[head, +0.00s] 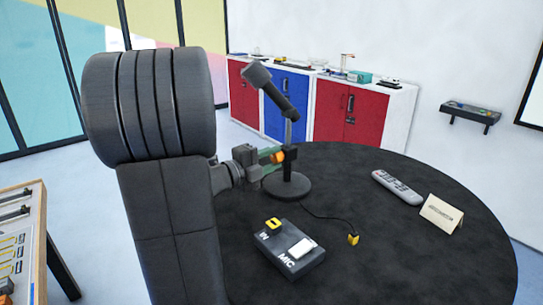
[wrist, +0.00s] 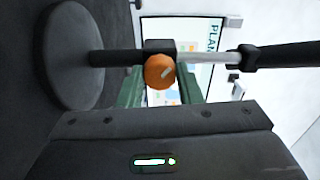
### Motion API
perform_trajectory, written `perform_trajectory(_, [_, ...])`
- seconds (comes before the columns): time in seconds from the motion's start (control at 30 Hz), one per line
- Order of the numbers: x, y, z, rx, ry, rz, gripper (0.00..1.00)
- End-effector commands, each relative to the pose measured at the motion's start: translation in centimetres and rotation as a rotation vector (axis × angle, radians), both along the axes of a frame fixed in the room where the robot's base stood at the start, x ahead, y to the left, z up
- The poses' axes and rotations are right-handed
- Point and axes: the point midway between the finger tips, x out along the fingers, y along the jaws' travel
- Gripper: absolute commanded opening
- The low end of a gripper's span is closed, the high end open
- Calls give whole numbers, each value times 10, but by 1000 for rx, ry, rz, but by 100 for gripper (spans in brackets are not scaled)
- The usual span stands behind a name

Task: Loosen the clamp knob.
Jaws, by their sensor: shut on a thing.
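The clamp knob (head: 278,157) is orange and sits on the black clamp of a microphone stand (head: 288,185). In the wrist view the knob (wrist: 160,71) is round, with a pale slanted mark on its face. The clamp (wrist: 158,46) is around the stand's pole, between the dark lower tube and the silver upper rod. My gripper (head: 269,156) reaches the knob from the left, and its green fingers (wrist: 160,85) are on either side of the knob, shut on it. The microphone (head: 272,92) is tilted at the top of the stand. The finger contacts are partly hidden.
The round black table (head: 410,250) holds a MIC box (head: 290,255) in front of the stand, with a cable ending in a yellow plug (head: 352,239). A remote (head: 397,187) and a folded card (head: 441,213) lie at the right. Red and blue cabinets (head: 287,100) stand behind.

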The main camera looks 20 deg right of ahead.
Motion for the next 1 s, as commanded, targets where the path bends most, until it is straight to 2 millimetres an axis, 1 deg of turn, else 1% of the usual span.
perform_trajectory(0.03, [0,0,2,-15,43,0,9])
perform_trajectory(0.2, [0,0,2,-64,187,1,9])
perform_trajectory(0.5, [0,0,1,-131,379,1,9])
perform_trajectory(0.73, [0,0,0,-159,461,2,9])
perform_trajectory(1.0, [0,0,0,-170,491,2,9])
